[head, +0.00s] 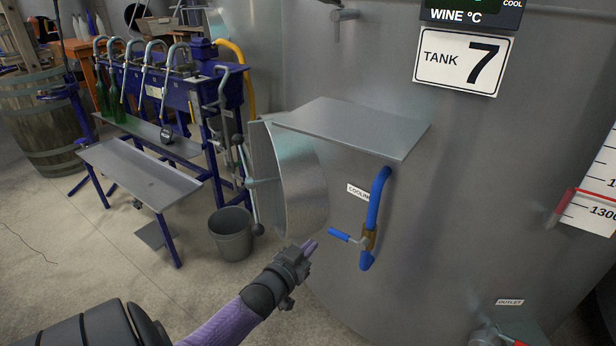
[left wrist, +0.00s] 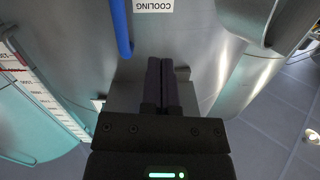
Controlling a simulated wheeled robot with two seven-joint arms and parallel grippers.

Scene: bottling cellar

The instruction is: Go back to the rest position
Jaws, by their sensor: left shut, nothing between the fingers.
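My left gripper (head: 309,247) is shut and empty, in front of the steel tank (head: 460,190) marked 7. In the head view it lies to the left of and a little below the blue handle of the cooling valve (head: 369,235), with a gap in the picture between them. The left wrist view shows its two dark fingers (left wrist: 161,85) together, pointing toward the tank wall. The blue cooling pipe (left wrist: 121,28) and the COOLING label (left wrist: 153,6) show beyond the fingers there. My right gripper is in neither view.
A steel shelf (head: 350,128) juts from the tank above the valve, beside an open round door (head: 295,180). A grey bucket (head: 231,233) and a blue bottling machine (head: 180,90) stand at left. An outlet with a red handle (head: 512,340) is at lower right.

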